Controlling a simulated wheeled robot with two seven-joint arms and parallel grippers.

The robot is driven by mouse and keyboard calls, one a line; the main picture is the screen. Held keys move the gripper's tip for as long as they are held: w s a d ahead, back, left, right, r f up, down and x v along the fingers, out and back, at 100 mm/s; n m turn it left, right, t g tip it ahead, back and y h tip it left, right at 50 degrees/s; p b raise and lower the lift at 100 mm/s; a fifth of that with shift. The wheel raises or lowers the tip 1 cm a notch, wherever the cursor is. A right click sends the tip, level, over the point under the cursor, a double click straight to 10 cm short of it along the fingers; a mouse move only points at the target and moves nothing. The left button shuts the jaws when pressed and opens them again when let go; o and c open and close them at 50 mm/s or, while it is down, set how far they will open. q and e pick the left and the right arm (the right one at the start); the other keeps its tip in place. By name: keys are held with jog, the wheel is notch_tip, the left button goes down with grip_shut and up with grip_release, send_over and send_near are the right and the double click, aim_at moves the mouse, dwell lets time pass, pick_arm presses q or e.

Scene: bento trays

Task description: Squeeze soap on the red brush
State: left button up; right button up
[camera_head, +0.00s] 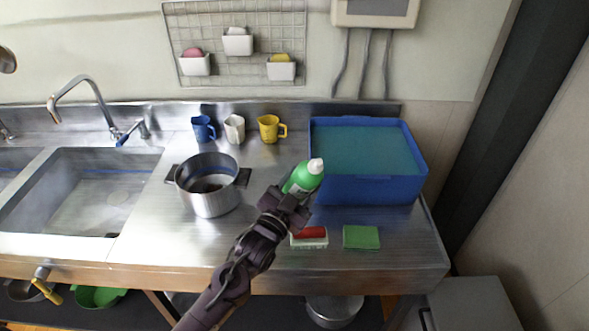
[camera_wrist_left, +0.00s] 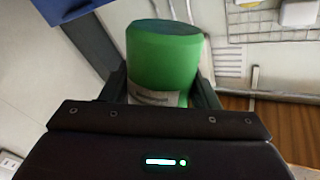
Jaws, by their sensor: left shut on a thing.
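A green soap bottle (camera_head: 302,178) with a white cap is in my left gripper (camera_head: 288,199), tilted with its cap up and to the right. The gripper is shut on the bottle, whose flat base end also shows in the left wrist view (camera_wrist_left: 163,55) between the fingers (camera_wrist_left: 160,92). The red brush (camera_head: 310,232), with white bristles below, lies on the steel counter just below and right of the gripper. The bottle is above the counter and apart from the brush. My right gripper is not in view.
A green sponge (camera_head: 361,237) lies right of the brush. A blue bin (camera_head: 372,190) stands behind them. A steel pot (camera_head: 211,200) is to the left, with blue, white and yellow cups (camera_head: 268,129) behind. A sink (camera_head: 80,190) is at far left.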

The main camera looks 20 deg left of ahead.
aim_at(307, 184)
pick_arm(q)
jog(key=r+n+p, duration=0.1)
jog(key=p, duration=0.1)
jog(key=s+d+r+n+p, duration=0.1)
jog(key=r+n+p, duration=0.1)
jog(key=d+r+n+g+p, duration=0.1)
jog(key=p, duration=0.2)
jog(key=shift+s+d+r+y, duration=0.15)
jog(key=shift+r+y, duration=0.15)
jog(key=shift+y, duration=0.1)
jog(key=shift+s+d+r+n+p, duration=0.15)
jog(key=shift+d+n+p, duration=0.15)
jog(key=shift+n+p, duration=0.35)
